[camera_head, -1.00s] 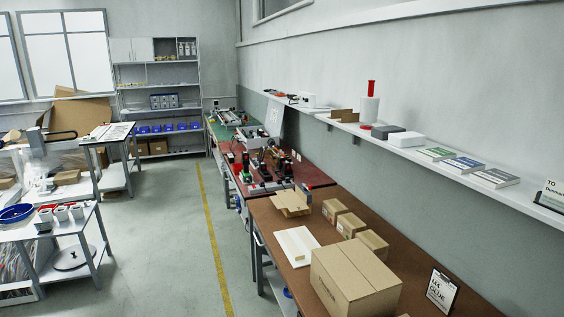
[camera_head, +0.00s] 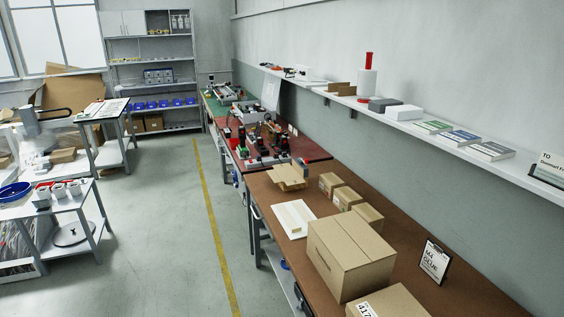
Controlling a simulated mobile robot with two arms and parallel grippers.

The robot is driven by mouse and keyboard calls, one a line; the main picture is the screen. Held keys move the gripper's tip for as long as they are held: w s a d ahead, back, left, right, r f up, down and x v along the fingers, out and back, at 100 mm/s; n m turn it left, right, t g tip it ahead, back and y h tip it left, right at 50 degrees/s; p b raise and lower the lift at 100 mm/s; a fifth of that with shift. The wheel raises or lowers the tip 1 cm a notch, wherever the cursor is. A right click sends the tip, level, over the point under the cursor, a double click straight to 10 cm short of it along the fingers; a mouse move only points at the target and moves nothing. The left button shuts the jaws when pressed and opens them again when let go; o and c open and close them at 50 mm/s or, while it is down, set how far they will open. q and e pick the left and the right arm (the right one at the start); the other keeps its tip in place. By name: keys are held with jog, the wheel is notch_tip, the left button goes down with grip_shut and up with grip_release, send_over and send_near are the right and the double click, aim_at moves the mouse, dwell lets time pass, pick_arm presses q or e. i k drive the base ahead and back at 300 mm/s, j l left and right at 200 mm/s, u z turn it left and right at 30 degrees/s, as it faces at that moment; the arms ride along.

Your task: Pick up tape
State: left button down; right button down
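I cannot make out a tape for certain in this view. A small red ring-like thing lies on the wall shelf at the foot of the white roll (camera_head: 367,82), which has a red top; it is too small to tell what it is. Neither of my grippers is in view, so their state does not show.
A brown workbench (camera_head: 405,268) on the right carries a large carton (camera_head: 345,262), several small boxes and a sign (camera_head: 434,261). A red bench section (camera_head: 305,150) with tools stands behind it. A wall shelf (camera_head: 460,152) runs above. The floor (camera_head: 160,235) at left-centre is clear.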

aim_at(294, 227)
jog(key=i+j+z, duration=0.2)
jog(key=i+j, duration=0.35)
jog(key=i+j+z, duration=0.2)
jog(key=i+j, duration=0.25)
jog(key=j, duration=0.15)
